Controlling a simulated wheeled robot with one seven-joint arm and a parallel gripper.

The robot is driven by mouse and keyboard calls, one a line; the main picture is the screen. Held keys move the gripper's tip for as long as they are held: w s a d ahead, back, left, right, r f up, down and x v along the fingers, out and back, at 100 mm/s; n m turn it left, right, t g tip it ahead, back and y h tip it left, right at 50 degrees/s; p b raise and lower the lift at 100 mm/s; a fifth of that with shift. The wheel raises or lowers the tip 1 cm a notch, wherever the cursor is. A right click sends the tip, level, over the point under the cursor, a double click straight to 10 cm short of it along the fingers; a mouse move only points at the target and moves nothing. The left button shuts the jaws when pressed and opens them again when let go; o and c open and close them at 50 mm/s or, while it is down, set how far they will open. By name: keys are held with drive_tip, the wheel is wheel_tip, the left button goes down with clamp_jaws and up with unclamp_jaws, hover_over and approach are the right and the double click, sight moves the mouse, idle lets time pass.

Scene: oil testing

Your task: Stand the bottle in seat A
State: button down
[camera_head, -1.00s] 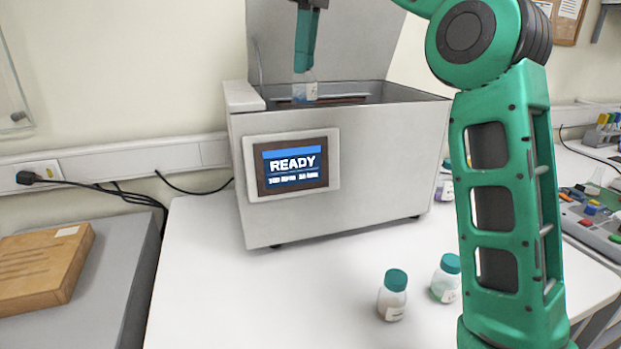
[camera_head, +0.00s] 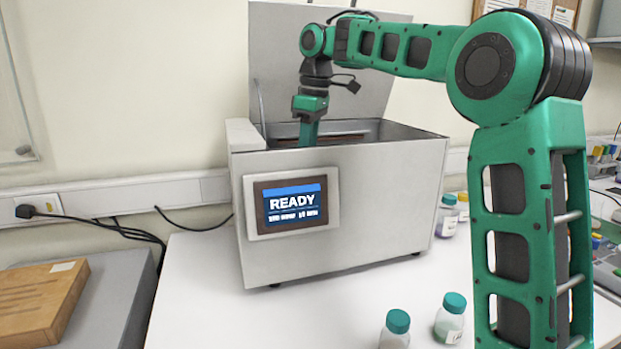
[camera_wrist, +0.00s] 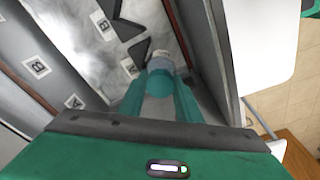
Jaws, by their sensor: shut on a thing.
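My gripper (camera_head: 308,134) reaches down into the open top of the grey machine (camera_head: 385,195). In the wrist view it is shut on the bottle (camera_wrist: 159,80), whose teal cap sits between the fingers and whose pale body points down into the machine. The front wall hides the bottle in the head view. In the wrist view, an "A" label (camera_wrist: 75,102) and a "B" label (camera_wrist: 38,68) are on a strip at left. Another "B" label (camera_wrist: 103,25) is on the inner floor, near dark pointed pieces. A label beside the bottle (camera_wrist: 130,68) is too small to read. I cannot tell whether the bottle touches a seat.
The machine's raised lid (camera_head: 335,60) stands behind my gripper. Its screen (camera_head: 291,203) reads READY. Two teal-capped bottles (camera_head: 396,328) (camera_head: 450,318) stand on the white table at front; others stand right of the machine. The inner right wall (camera_wrist: 205,50) is close to the bottle.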

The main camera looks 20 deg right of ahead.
drive_tip(key=shift+f, duration=2.35)
